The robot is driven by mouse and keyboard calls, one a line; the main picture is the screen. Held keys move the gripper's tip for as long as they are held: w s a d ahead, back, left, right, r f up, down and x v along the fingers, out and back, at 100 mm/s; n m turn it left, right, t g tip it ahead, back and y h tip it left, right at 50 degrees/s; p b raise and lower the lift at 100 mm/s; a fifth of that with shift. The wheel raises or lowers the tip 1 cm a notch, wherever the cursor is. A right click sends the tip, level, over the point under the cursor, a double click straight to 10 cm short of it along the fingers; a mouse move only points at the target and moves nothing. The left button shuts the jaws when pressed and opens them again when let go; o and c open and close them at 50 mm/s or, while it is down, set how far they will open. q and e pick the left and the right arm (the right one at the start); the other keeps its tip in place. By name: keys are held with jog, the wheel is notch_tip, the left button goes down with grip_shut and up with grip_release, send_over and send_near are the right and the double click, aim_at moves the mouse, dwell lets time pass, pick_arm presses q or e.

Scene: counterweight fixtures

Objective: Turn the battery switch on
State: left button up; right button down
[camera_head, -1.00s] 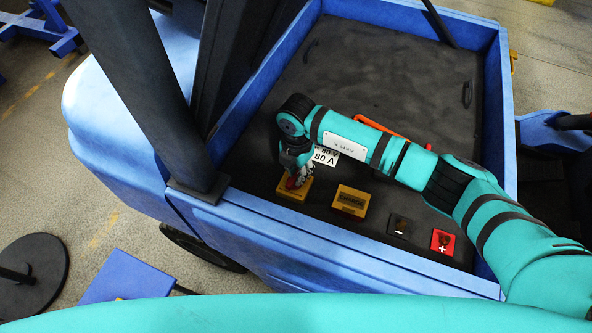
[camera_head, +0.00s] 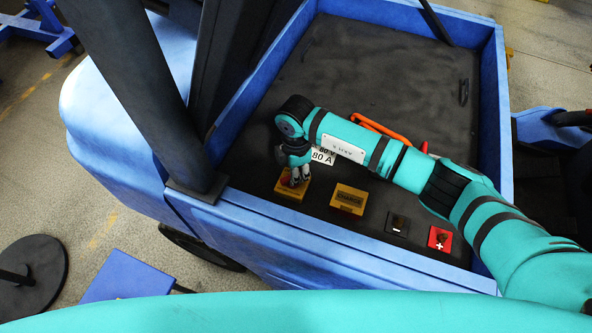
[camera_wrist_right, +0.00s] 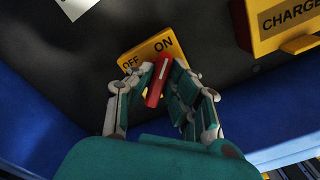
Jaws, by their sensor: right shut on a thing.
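The battery switch is a yellow box (camera_head: 290,191) at the front left of the blue bay. In the right wrist view its yellow plate (camera_wrist_right: 137,57) carries OFF on the left and ON on the right. Its red handle (camera_wrist_right: 158,80) points up between the two words, with its tip closer to ON. My right gripper (camera_head: 298,179) is over the box, its fingers pointing down; in the wrist view its fingers (camera_wrist_right: 156,84) are closed around the red handle. The fingers hide part of the handle and the plate. My left gripper is not in view.
A yellow CHARGE box (camera_head: 349,199) sits right of the switch, also near in the wrist view (camera_wrist_right: 285,20). Beyond it are a black terminal (camera_head: 398,224) and a red plus terminal (camera_head: 440,239). An orange cable (camera_head: 380,130) lies behind my arm. Blue walls (camera_head: 330,251) enclose the bay.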

dwell(0.3)
jog(key=c, duration=1.3)
grip_release()
notch_tip(320, 180, up, 12)
jog(key=shift+r, duration=0.1)
